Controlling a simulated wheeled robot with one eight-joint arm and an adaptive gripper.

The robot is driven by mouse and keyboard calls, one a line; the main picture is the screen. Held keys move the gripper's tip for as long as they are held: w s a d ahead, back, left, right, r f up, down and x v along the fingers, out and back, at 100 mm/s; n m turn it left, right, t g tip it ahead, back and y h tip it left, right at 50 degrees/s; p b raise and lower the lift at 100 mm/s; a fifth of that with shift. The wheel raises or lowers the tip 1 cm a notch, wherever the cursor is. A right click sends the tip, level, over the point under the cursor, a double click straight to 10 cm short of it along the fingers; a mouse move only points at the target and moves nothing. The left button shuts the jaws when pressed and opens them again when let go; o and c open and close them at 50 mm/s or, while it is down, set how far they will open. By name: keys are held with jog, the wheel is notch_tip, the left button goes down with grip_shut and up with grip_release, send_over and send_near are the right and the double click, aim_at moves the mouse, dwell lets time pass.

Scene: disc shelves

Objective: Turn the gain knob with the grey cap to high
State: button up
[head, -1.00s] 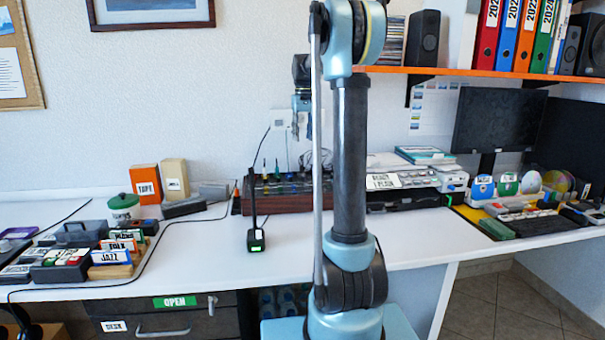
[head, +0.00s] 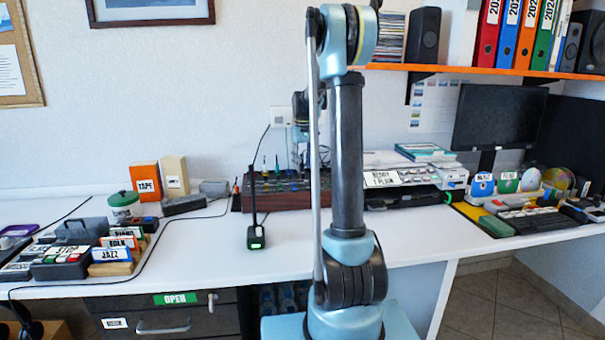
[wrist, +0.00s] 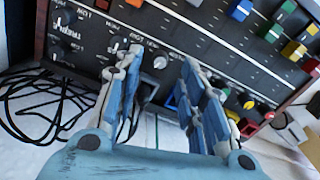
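The dark mixer panel with a wooden side (head: 275,201) stands at the back of the desk, partly behind my arm. In the wrist view, the panel (wrist: 95,62) fills the upper part. A small knob with a light grey cap (wrist: 160,61) sits on it, between and just beyond my fingertips. My gripper (wrist: 162,57) is open, one finger on each side of that knob, with nothing held. I cannot tell whether the fingertips touch the panel. The high mark for this knob is not readable. In the head view my gripper is mostly hidden behind my arm.
Black knobs (wrist: 68,17) lie left of the grey one. Coloured slider caps (wrist: 272,32) and small coloured knobs (wrist: 249,103) lie to the right. Black cables (wrist: 40,105) lie at the left. A black lamp-like stand (head: 254,215) is in front of the mixer.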

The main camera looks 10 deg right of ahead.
aim_at(303, 173)
jog(key=shift+f, duration=1.85)
grip_shut()
